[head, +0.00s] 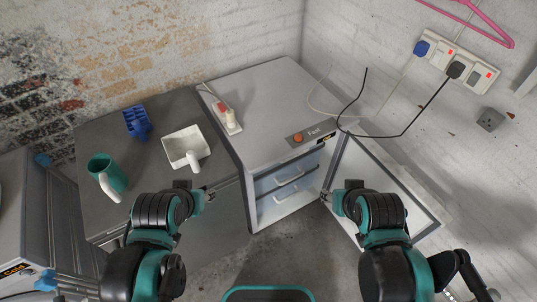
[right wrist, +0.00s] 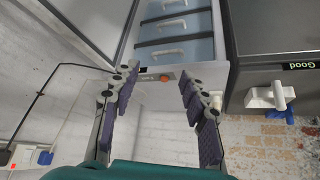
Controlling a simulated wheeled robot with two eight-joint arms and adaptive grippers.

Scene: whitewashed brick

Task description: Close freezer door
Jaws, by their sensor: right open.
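The freezer (head: 267,100) is a grey-topped unit with a red button and a "Fast" label on its front edge. Its front is open and shows pale drawers (head: 285,185) with white handles. The freezer door (head: 376,190) stands swung open to the right, its inner side showing; in the right wrist view the door (right wrist: 85,25) is at upper left. My right gripper (head: 334,197) is by the door's left part near the freezer opening; contact cannot be told. In the right wrist view its jaws (right wrist: 158,80) are apart and empty. My left gripper (head: 210,192) is left of the opening, before the neighbouring grey cabinet.
A power strip (head: 229,121) lies on the freezer. Black cable hangs by sockets (head: 455,65) at right. Bare floor lies in front.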

